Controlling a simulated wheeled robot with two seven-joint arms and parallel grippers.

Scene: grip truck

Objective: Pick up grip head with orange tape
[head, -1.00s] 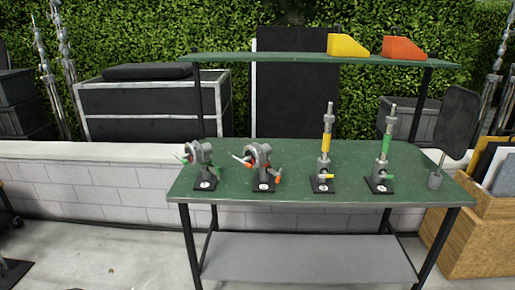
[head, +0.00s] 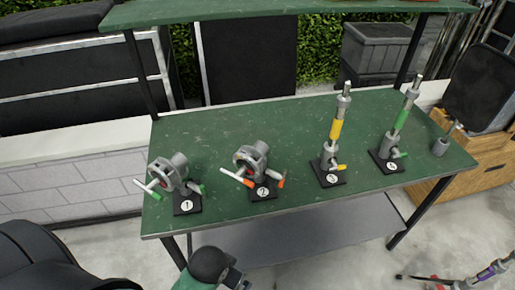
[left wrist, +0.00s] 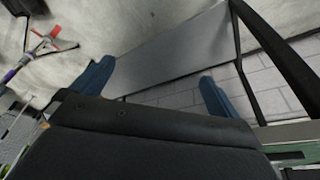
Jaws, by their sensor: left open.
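The grip head with orange tape (head: 253,158) is grey metal, with orange on its handles. It sits on a black base marked 2 on the green table (head: 290,120), second from left in the head view. My left gripper (left wrist: 156,72) shows in the left wrist view as two blue fingers spread apart with nothing between them. It faces the table's grey lower shelf and the floor. I cannot make out its fingers in the head view, and the orange-taped head is not visible in the wrist view. My right gripper is in neither view.
A green-taped grip head (head: 172,172) on base 1 stands close to the left. A yellow-taped upright piece (head: 335,130) and a green-taped one (head: 403,118) stand to the right. A green upper shelf (head: 270,12) spans the back. The table's middle is clear.

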